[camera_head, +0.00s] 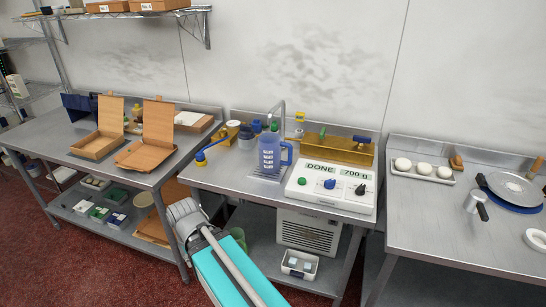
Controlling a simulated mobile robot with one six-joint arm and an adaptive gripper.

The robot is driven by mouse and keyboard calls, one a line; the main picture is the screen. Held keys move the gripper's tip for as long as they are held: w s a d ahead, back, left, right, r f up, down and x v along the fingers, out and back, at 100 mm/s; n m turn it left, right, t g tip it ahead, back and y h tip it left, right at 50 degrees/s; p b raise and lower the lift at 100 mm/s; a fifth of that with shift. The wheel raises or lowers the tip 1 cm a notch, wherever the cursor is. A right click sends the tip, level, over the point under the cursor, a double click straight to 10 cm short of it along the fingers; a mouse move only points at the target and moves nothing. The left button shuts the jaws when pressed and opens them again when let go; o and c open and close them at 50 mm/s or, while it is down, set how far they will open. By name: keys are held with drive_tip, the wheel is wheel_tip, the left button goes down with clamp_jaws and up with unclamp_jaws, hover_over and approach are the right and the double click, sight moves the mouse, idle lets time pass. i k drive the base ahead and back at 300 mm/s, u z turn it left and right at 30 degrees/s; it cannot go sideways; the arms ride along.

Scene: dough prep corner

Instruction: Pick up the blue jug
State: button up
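The blue jug (268,153) is a translucent blue measuring jug with white markings and a handle on its right side. My gripper is not in view; only a teal and grey part of my arm shows at the bottom centre, in front of the middle table and well short of the jug.
A white control box (330,185) reading "DONE" and "700 g" stands close to the jug's right. A blue-handled tool (207,152) lies to its left, with small containers behind. Open cardboard boxes (97,144) are on the left table. The middle table's front left is bare.

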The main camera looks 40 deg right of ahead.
sight(276, 155)
drive_tip(key=z, duration=0.05)
drive_tip(key=k, duration=1.25)
drive_tip(key=z, duration=1.15)
drive_tip(key=i, duration=1)
drive_tip(key=z, duration=0.05)
